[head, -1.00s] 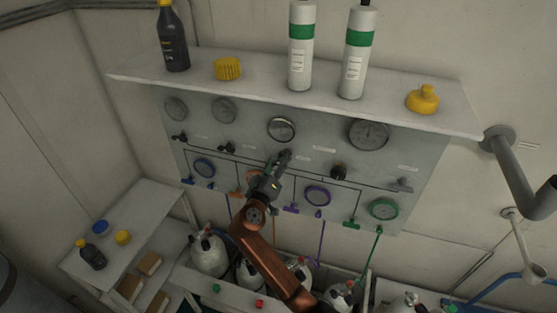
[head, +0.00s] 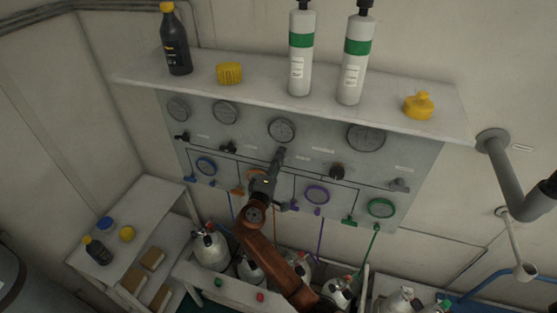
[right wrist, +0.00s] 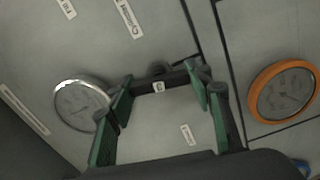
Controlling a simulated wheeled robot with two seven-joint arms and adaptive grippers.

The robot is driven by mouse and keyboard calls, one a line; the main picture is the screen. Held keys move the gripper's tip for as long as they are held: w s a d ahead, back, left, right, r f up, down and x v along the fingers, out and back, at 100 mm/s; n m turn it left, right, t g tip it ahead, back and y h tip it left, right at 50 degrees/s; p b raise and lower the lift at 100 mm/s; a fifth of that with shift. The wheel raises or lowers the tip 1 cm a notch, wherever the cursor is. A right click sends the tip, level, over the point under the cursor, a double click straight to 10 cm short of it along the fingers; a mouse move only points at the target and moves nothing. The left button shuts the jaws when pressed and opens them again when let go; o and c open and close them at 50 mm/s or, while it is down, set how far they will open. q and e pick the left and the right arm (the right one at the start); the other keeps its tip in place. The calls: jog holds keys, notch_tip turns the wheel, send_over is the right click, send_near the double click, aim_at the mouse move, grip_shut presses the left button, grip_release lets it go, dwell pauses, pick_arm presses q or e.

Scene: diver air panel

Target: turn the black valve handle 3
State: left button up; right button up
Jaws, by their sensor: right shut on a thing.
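The black valve handle 3 (right wrist: 148,84) is a dark bar with a small white label, seen in the right wrist view between my fingers. My right gripper (right wrist: 159,78) has green-padded fingers, one at each end of the bar, and is shut on it. In the head view my right gripper (head: 279,154) reaches up to the panel (head: 310,172), just below a middle gauge (head: 281,130), and hides the handle there. My left gripper is not in view.
Other black valve handles sit at left (head: 228,148) and right (head: 337,172) of my gripper. An orange-rimmed gauge (right wrist: 283,92) is close by. A shelf (head: 255,96) with bottles and yellow caps juts out above. Gas cylinders (head: 210,250) stand below.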

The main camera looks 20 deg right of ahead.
dwell(0.4)
jog(key=o, duration=1.2)
jog(key=shift+w, duration=0.1)
jog(key=shift+c, duration=0.2)
jog(key=v, duration=0.7)
jog(key=shift+s+a, duration=0.2)
jog(key=shift+s, duration=0.05)
